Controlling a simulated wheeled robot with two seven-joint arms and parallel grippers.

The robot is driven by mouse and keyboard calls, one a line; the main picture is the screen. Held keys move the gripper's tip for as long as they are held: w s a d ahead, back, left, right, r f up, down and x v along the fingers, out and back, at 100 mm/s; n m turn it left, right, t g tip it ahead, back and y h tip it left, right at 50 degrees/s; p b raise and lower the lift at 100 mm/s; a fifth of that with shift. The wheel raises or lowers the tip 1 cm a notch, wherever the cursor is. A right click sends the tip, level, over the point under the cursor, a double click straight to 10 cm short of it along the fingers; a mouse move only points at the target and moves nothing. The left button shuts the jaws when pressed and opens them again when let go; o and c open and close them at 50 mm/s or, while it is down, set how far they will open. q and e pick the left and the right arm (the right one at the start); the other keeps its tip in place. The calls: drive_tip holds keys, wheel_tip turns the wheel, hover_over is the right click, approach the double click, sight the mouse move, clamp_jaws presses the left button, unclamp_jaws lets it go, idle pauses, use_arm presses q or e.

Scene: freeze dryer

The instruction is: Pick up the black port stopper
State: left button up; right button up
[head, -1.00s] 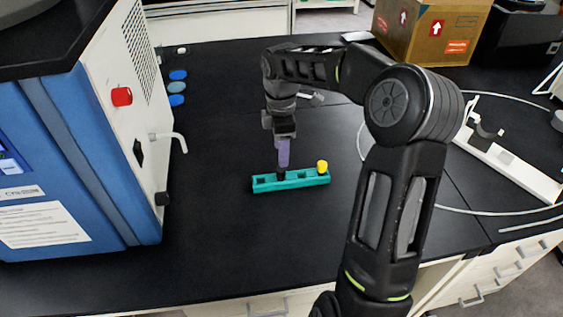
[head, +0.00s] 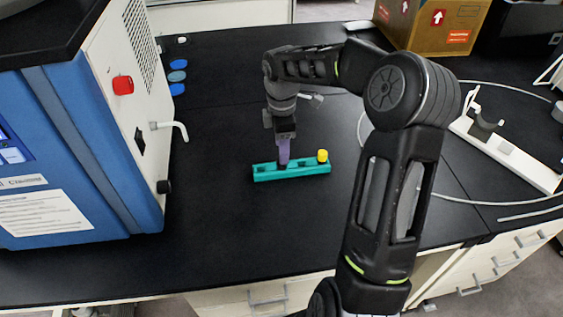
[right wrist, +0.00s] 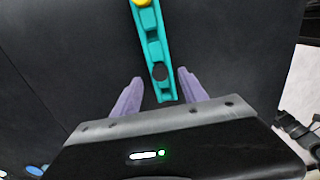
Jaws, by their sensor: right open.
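The black port stopper (right wrist: 159,72) sits in a slot of the teal holder (right wrist: 152,22), seen in the right wrist view between my two purple fingers. In the head view the teal holder (head: 318,170) lies on the black bench, and my fingers hide the stopper there. My right gripper (head: 283,163) points down over the holder, its fingertips at about the holder's height. In the right wrist view my right gripper (right wrist: 160,76) is open, one finger on each side of the holder. My left gripper is not in view.
A yellow stopper (head: 322,156) stands at the holder's right end. The blue and white freeze dryer (head: 105,150) is at the left, with a bent white tube (head: 174,127) sticking out. A cardboard box (head: 430,25) stands at the back right. The bench in front of the holder is clear.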

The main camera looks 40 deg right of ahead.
wheel_tip(320, 180, down, 5)
drive_tip(key=shift+r+p, duration=0.15)
drive_tip(key=shift+p, duration=0.25)
drive_tip(key=shift+c, duration=0.3)
clamp_jaws()
idle(0.4)
idle(0.3)
